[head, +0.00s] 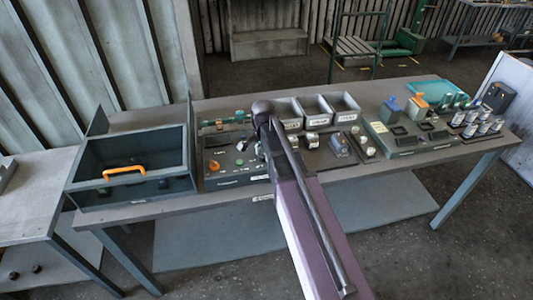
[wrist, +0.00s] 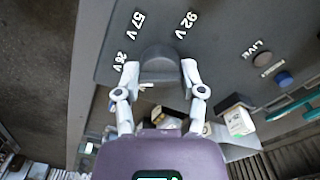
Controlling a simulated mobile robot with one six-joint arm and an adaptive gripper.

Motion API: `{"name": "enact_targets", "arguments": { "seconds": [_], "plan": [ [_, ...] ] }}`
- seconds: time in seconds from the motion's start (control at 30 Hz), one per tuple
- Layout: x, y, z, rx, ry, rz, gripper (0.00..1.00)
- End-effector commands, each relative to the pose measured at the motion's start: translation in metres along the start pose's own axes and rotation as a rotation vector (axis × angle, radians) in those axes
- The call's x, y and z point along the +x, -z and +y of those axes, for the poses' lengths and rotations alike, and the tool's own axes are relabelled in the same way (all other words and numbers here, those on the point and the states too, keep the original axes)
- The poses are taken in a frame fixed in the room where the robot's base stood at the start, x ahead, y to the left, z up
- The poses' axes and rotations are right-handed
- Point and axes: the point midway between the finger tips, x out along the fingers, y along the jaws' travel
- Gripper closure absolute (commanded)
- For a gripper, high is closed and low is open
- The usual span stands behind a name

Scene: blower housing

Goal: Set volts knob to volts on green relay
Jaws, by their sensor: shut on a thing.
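My gripper (wrist: 160,72) has its two pale fingers on either side of the dark volts knob (wrist: 160,60) and is shut on it. The printed marks 26 V, 57 V and 92 V curve around the knob in the wrist view. The knob's pointer is hidden or too dark to tell. In the head view my arm covers the knob's side of the grey control panel (head: 215,182). A small pale block with unreadable print (wrist: 238,122) stands near the panel in the wrist view. I cannot pick out the green relay or read its volts.
The panel has a LIVE label with a brown button (wrist: 284,79) and a blue button (wrist: 252,54). An open-topped grey box with an orange handle (head: 124,174) stands at left. Pale bins (head: 345,105) stand behind; a block with bottles (head: 470,125) is at right.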

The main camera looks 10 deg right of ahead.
Motion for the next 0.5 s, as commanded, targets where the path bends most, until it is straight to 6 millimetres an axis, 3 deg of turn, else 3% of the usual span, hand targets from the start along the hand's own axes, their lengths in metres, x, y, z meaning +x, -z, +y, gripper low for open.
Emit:
{"name": "enact_targets", "arguments": {
  "seconds": [0.5],
  "plan": [
    [0.0006,-0.0007,0.0019,0.049,-0.004,-0.002,0.96]
  ]
}}
